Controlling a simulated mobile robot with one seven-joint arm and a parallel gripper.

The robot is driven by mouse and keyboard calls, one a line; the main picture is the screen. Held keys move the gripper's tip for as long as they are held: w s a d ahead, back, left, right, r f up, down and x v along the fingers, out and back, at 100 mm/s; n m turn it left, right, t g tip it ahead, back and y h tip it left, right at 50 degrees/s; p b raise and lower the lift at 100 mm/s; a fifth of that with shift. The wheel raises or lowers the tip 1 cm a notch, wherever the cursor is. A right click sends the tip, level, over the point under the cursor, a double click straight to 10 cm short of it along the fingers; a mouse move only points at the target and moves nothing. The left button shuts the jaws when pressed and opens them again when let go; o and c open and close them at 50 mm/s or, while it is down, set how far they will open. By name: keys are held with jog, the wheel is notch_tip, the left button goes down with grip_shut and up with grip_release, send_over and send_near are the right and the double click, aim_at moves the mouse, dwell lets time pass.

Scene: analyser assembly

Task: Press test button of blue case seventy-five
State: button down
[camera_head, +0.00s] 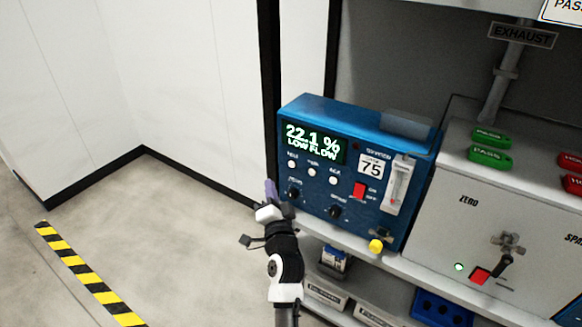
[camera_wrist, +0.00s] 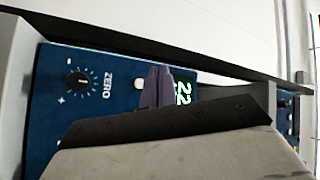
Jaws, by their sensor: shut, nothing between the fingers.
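The blue case (camera_head: 320,205) stands at the shelf's left end, with a "75" label (camera_head: 371,166) on its front. Its green display (camera_head: 313,141) reads "22.1 % LOW FLOW". Three white buttons sit in a row below it: left (camera_head: 291,163), middle (camera_head: 312,172), right (camera_head: 333,181). Their small labels are too blurred to read surely. My gripper (camera_head: 270,188) is shut and empty, its purple fingers just left of the case's front, below the left button. In the wrist view the fingertips (camera_wrist: 156,75) appear beside a white button (camera_wrist: 139,84); contact cannot be told.
A grey analyser (camera_head: 480,230) with green and red tags stands at right. The floor at left is clear beyond a striped strip (camera_head: 88,272).

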aim_at(291, 165)
jog(key=shift+w+d+b, duration=0.55)
jog(key=shift+w+d, duration=0.15)
jog(key=shift+w, duration=0.25)
jog(key=shift+w+d+b, duration=0.55)
jog(key=shift+w+d, duration=0.15)
jog(key=shift+w, duration=0.3)
jog(key=shift+w+d+b, duration=0.55)
jog(key=shift+w+d, duration=0.15)
jog(key=shift+w, duration=0.25)
jog(key=shift+w, duration=0.1)
jog(key=shift+w+d+b, duration=0.25)
jog(key=shift+b, duration=0.05)
jog(key=shift+w+d, duration=0.25)
jog(key=shift+w, duration=0.05)
dwell(0.4)
jog(key=shift+s+a, duration=0.1)
dwell(0.3)
jog(key=shift+s+a, duration=0.4)
jog(key=shift+s, duration=0.2)
